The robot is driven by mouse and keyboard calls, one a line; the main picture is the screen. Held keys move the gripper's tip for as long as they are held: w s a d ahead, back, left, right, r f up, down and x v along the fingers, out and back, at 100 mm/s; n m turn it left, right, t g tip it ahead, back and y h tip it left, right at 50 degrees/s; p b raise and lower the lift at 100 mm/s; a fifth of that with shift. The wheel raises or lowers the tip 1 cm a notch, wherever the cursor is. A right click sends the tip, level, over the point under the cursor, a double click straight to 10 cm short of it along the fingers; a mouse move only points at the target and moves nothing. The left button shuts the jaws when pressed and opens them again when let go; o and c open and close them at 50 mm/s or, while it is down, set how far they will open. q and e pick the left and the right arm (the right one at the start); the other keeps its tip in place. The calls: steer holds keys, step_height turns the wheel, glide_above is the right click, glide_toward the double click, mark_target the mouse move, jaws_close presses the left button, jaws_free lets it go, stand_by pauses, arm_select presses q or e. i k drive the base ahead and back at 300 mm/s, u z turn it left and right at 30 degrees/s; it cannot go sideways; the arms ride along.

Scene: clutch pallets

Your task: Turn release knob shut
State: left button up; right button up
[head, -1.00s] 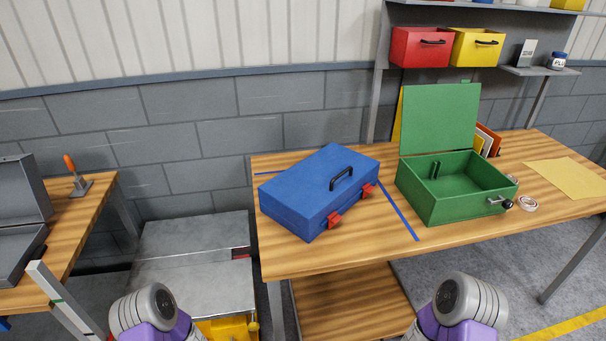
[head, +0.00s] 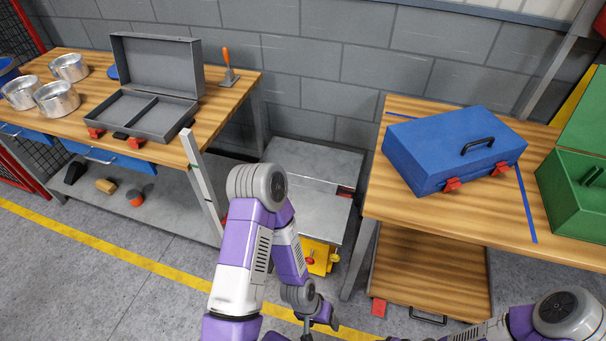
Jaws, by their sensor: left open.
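A small red knob (head: 310,261) sits on the front of a yellow housing (head: 318,250) under a grey metal platform (head: 312,205), between the two workbenches. It is probably the release knob; its turned position is too small to read. My left gripper (head: 326,322) is low at the bottom of the view, below and a little right of the knob, apart from it. It is open, with nothing seen in it. My left arm stands in front of the platform's left part. My right forearm shows at the lower right, but its gripper is out of view.
The left bench (head: 235,98) bears an open grey case (head: 160,65) and metal pots (head: 57,99). The right bench (head: 385,190) bears a closed blue case (head: 450,145) and a green box (head: 572,205). A white post (head: 200,180) stands left of my left arm.

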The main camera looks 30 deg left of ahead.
mark_target(309, 260)
steer(key=u, duration=0.55)
steer(key=k, duration=1.3)
steer(key=u, duration=1.4)
steer(key=i, duration=1.5)
steer(key=z, duration=0.9)
steer(key=i, duration=0.45)
steer(key=z, duration=0.25)
